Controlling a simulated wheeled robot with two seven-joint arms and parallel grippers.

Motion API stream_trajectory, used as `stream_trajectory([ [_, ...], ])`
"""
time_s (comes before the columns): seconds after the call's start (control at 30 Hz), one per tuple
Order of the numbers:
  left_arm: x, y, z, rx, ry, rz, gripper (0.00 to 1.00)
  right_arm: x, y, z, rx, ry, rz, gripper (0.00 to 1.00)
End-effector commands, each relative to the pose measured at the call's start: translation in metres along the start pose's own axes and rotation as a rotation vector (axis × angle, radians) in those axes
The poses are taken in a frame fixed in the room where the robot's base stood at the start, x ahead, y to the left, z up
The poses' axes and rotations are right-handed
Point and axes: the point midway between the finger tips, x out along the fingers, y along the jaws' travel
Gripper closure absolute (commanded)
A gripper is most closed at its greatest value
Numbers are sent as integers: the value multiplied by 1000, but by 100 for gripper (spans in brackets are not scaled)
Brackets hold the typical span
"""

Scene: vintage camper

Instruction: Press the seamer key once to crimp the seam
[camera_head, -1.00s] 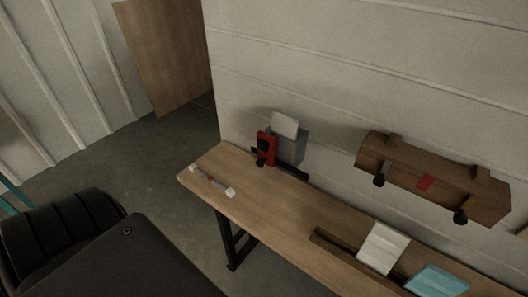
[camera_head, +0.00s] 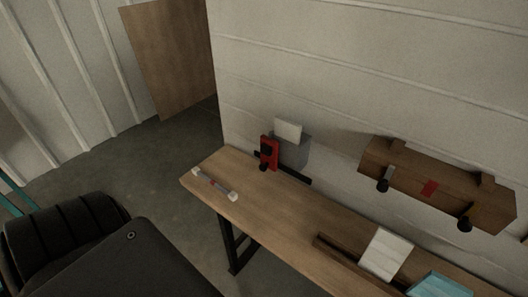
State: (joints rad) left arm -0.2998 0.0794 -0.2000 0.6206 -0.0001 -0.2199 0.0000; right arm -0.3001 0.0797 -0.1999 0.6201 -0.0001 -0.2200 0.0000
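A small red device (camera_head: 270,152) with black parts stands at the back edge of the wooden workbench (camera_head: 262,205), against the wall. It may be the seamer, but its key is too small to make out. A pale plate (camera_head: 288,130) is just behind and above it. A short bar with white ends and a red middle (camera_head: 214,184) lies on the bench's left end, apart from the red device. Neither of my grippers shows in the head view.
A wooden wall rack (camera_head: 438,186) with dark-ended tools hangs at right. A white block (camera_head: 385,253) and a teal block (camera_head: 440,286) are at the bench's near right. The bench middle is clear. Open floor (camera_head: 165,185) lies left of the bench.

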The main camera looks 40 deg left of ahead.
Motion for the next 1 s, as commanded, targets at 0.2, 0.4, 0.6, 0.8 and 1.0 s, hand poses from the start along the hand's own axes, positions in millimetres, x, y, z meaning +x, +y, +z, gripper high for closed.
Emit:
stream_trajectory([
  [0.2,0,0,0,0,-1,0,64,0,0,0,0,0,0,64],
  [0.4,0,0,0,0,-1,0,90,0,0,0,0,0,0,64],
  [0.6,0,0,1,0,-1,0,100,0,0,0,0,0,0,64],
  [0.8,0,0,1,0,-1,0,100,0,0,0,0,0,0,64],
  [1.0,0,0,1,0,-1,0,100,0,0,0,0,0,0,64],
])
